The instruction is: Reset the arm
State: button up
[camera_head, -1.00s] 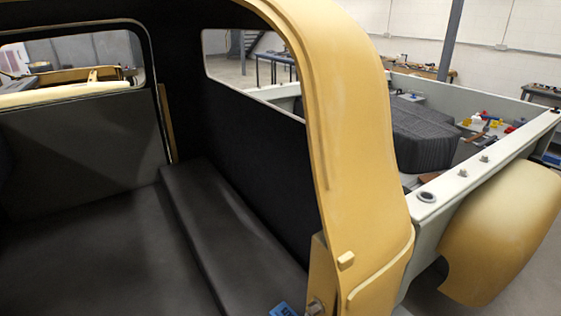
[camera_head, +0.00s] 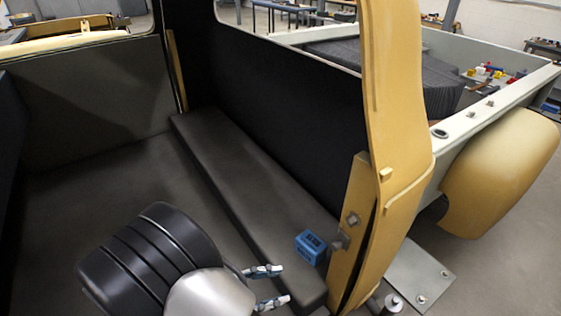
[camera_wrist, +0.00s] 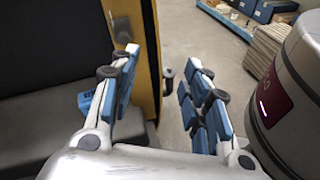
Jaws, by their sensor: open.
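My gripper (camera_head: 284,285) shows at the bottom middle of the head view, with its two fingers spread apart and pointing right. It is open, and nothing shows between the fingers. In the wrist view my gripper (camera_wrist: 164,62) has its blue-padded fingers apart, with grey floor and the yellow door post seen between and beyond them. My arm reaches over the dark cab floor from the lower left, and its base is out of view.
A small blue box (camera_head: 310,247) sits on the dark bench seat (camera_head: 250,190), just right of and beyond the fingers. The yellow door post (camera_head: 352,235) stands close on the right. A pale truck bed (camera_head: 520,85) and yellow fender (camera_head: 500,175) lie farther right.

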jog(key=s+d+r+m+y, duration=0.5)
jog(key=d+r+m+y, duration=0.2)
jog(key=d+r+m, duration=0.1)
jog(key=s+d+r+m+y, duration=0.5)
jog(key=d+r+m+y, duration=0.2)
jog(key=r+m, duration=0.3)
jog(key=shift+s+d+r+m, duration=0.2)
jog(key=shift+s+d+m, duration=0.1)
jog(key=shift+d, duration=0.45)
